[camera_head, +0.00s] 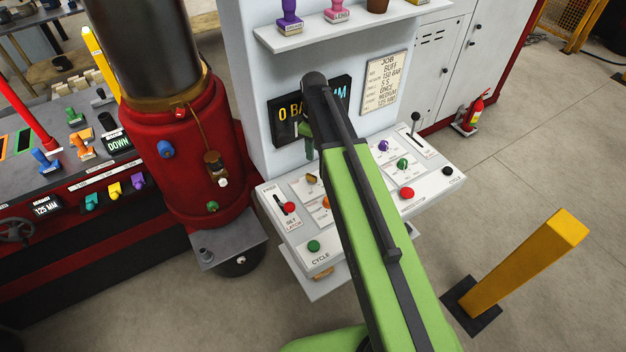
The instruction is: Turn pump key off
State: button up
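The white control panel (299,229) fills the middle of the view, with red, green, orange and purple controls. I cannot pick out the pump key for certain; my green arm covers the middle of the panel. A small brownish knob (312,179) and part of an orange control (325,203) show just left of my arm. My gripper (308,154) points down above the back of the panel, in front of the dark display. It is small and partly hidden, so I cannot see whether its fingers are open or holding anything.
A red press cylinder (190,150) stands close on the left. A shelf with stamps (335,33) hangs above the dark display (287,118). A yellow post (525,262) stands at right on open floor, and a fire extinguisher (472,112) is by the cabinet.

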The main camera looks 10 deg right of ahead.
aim_at(314, 177)
notch_tip(314, 177, down, 14)
jog(key=b, duration=1.2)
jog(key=shift+s+r, duration=0.15)
jog(key=shift+r, duration=0.05)
jog(key=shift+r, duration=0.1)
jog(key=shift+c, duration=0.5)
